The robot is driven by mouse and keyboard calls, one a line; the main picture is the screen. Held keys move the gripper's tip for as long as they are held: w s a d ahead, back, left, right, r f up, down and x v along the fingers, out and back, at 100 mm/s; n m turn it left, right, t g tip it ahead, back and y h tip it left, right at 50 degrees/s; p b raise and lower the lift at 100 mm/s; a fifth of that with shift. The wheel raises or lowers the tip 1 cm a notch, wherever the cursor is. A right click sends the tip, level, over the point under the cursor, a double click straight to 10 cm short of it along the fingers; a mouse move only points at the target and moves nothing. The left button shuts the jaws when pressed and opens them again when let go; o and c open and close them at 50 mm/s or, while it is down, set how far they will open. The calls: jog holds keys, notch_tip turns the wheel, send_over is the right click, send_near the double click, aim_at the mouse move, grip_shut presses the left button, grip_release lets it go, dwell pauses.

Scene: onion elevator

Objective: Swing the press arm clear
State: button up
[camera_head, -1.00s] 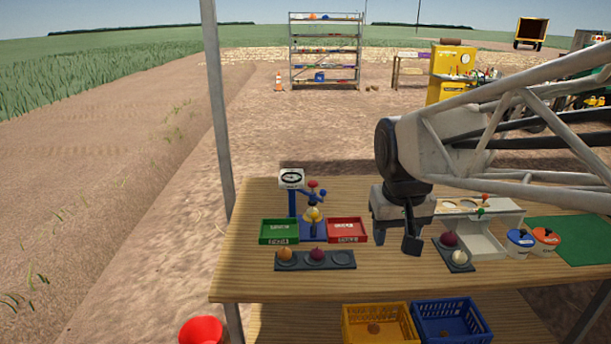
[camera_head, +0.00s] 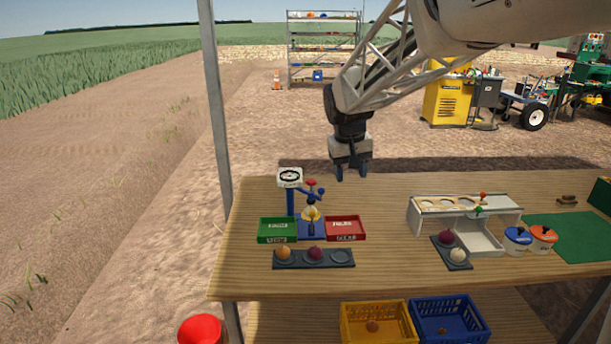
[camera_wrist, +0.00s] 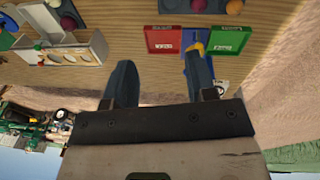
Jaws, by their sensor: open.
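The press (camera_head: 291,200) stands at the back left of the table, a blue stand with a white round dial on top. Its blue press arm (camera_head: 314,194) has a red knob and blue ends, and sits above a yellow onion-like piece (camera_head: 311,214). My gripper (camera_head: 351,175) points down near the table's back edge, to the right of and apart from the press, open and empty. In the wrist view, my gripper's two fingers (camera_wrist: 158,60) are spread. The blue base of the press (camera_wrist: 220,68) shows beside the right finger, which partly hides the press.
A green tray (camera_head: 263,238) and a red tray (camera_head: 362,236) flank the press. A pale rack (camera_head: 416,210), another onion holder (camera_head: 460,265) and two lidded pots stand right. The table between press and rack is clear.

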jog(key=w+a+f, duration=0.2)
jog(key=w, duration=0.4)
jog(key=w+a+f, duration=0.1)
jog(key=w+f, duration=0.1)
jog(key=w, duration=0.4)
jog(key=n, duration=0.1)
send_over(321, 188)
jog(key=a, duration=0.2)
notch_tip(321, 188, down, 6)
jog(key=shift+d+g+h, duration=0.2)
jog(key=shift+g+h, duration=0.2)
jog(key=shift+s+f, duration=0.1)
jog(key=shift+f, duration=0.1)
jog(key=shift+d+f, duration=0.25)
jog(key=shift+f, duration=1)
jog(key=shift+d+f, duration=0.2)
jog(key=shift+f, duration=1.05)
jog(key=shift+d+f, duration=0.25)
jog(key=shift+f, duration=1)
grip_shut()
